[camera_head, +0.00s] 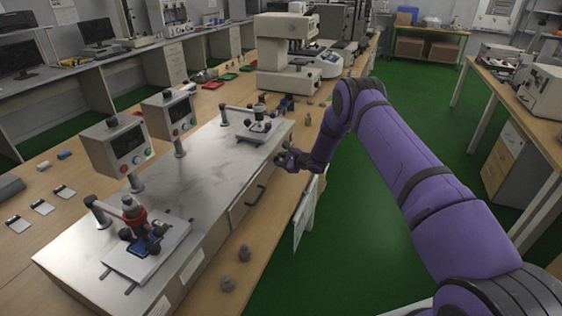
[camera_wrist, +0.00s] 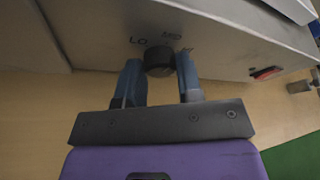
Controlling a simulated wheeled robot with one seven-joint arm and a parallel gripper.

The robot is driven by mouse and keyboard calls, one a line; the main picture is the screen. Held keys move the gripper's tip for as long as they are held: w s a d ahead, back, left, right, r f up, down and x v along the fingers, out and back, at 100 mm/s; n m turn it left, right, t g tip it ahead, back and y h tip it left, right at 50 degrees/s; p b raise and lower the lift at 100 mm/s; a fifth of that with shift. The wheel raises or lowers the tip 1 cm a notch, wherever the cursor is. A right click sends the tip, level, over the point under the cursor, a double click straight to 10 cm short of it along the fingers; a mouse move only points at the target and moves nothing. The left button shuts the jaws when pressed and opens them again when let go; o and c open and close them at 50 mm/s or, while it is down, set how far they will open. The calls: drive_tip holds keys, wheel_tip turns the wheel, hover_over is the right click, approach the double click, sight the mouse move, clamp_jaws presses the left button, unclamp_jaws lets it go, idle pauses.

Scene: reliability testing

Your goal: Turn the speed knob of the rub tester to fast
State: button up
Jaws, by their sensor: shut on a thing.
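The rub tester (camera_head: 205,180) is a long steel-topped bench unit with two rubbing stations. Its speed knob (camera_wrist: 158,58) is a round black knob on the front panel, in the wrist view. The labels LO and MID show around it, and a third label at the right is partly hidden by a finger. My gripper (camera_head: 286,158) is at the front right end of the tester. In the wrist view its two blue-grey fingers are on either side of the knob, shut on it. The knob's pointer cannot be made out. In the head view the knob is hidden.
A red rocker switch (camera_wrist: 266,72) is on the panel to the right of the knob. A drawer handle (camera_head: 255,195) is on the front left of my gripper. Two control boxes (camera_head: 117,145) stand behind the tester. Small weights (camera_head: 228,284) sit on the wooden table edge.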

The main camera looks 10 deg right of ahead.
drive_tip(key=m, duration=0.1)
drive_tip(key=m+g, duration=0.1)
drive_tip(key=m+g+y, duration=0.1)
drive_tip(key=shift+w+d+m, duration=0.15)
drive_tip(key=shift+d+m, duration=0.1)
drive_tip(key=shift+m, duration=0.15)
drive_tip(key=m+g+y, duration=0.1)
drive_tip(key=m+g, duration=0.1)
drive_tip(key=m, duration=0.1)
drive_tip(key=shift+w, duration=0.15)
drive_tip(key=shift+y, duration=0.3)
drive_tip(key=o, duration=0.9)
drive_tip(key=shift+d, duration=0.1)
drive_tip(key=v, duration=1)
drive_tip(key=shift+d+r, duration=0.25)
drive_tip(key=shift+d, duration=0.05)
